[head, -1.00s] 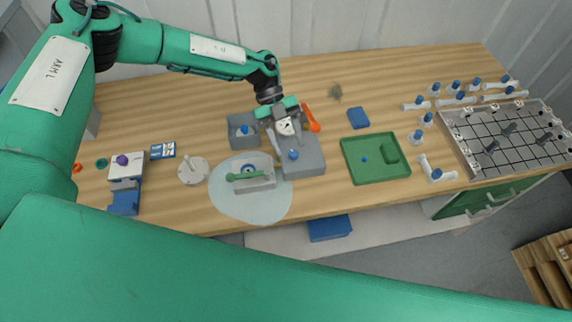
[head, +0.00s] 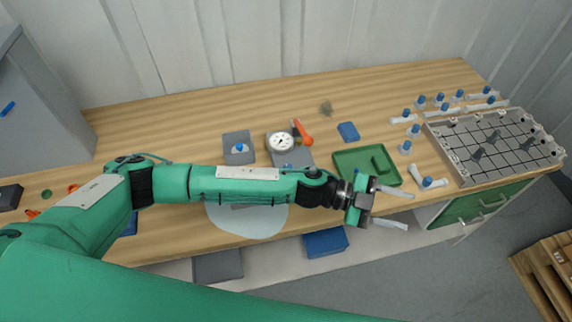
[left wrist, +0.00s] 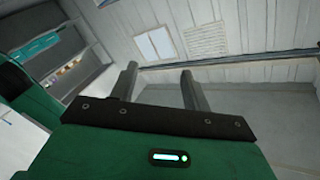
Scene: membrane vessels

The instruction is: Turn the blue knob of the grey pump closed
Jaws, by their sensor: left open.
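A grey block with a white round gauge (head: 281,141) stands mid-table, and a small blue knob shows on it just behind my left arm. Its front part is hidden by the arm. To its left is a smaller grey block (head: 230,157) with a blue knob (head: 239,147) on top. I cannot tell for sure which of these is the pump. My left gripper (head: 405,208) is open and empty, pointing right, over the table's front edge near the green tray, well away from both knobs. Its two fingers stand apart in the left wrist view (left wrist: 160,72). My right gripper is not in view.
An orange handle (head: 302,131) stands beside the gauge. The green tray (head: 345,160), blue-capped tubes and a metal grid tray (head: 460,165) lie to the right. A pale mat (head: 250,222) is partly under my arm.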

